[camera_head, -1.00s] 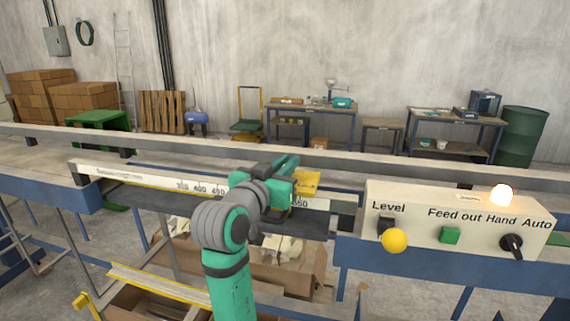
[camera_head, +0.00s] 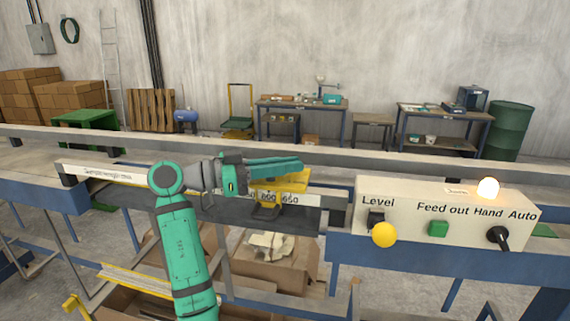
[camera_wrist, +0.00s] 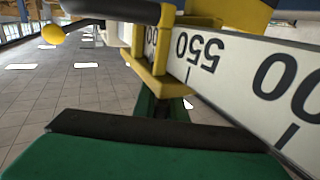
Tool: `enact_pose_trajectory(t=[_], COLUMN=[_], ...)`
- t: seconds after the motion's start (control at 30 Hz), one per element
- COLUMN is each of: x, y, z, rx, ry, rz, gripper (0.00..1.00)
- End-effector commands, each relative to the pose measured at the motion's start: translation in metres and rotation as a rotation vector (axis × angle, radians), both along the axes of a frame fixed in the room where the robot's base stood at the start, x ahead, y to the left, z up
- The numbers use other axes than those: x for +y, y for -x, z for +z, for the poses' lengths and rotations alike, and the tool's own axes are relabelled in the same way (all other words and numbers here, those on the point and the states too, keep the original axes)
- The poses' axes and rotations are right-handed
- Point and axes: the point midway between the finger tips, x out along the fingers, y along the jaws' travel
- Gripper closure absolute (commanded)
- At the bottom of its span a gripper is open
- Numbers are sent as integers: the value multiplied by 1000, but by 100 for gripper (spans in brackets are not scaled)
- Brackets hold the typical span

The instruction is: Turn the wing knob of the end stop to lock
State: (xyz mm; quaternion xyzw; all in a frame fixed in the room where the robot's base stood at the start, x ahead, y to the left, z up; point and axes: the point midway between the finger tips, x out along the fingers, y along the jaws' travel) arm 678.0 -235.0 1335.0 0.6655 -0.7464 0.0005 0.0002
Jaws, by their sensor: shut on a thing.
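The yellow end stop (camera_head: 290,183) sits on the white length scale (camera_head: 100,172), by the 600 and 650 marks. Its yellow front bracket (camera_head: 268,197) hangs over the scale's face. The end stop also shows at the top of the wrist view (camera_wrist: 150,62), beside the 550 mark. My gripper (camera_head: 298,164) lies level over the end stop with its green fingers pointing right. It is shut on what seems to be the wing knob, which the fingers hide. A green finger with a dark pad fills the bottom of the wrist view.
A rail (camera_head: 330,155) runs behind the scale. An open carton (camera_head: 270,255) is below.

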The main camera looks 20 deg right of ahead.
Motion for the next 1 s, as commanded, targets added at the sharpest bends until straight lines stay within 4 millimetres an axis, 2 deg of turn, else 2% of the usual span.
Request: enact_pose_trajectory(t=[0.4, 0.97, 1.0], x=[1, 1, 1], y=[7, 9, 9], z=[1, 1, 1], rx=[0, -1, -1], ry=[1, 0, 0], rz=[-199, -231, -231], gripper=[100, 100, 87])
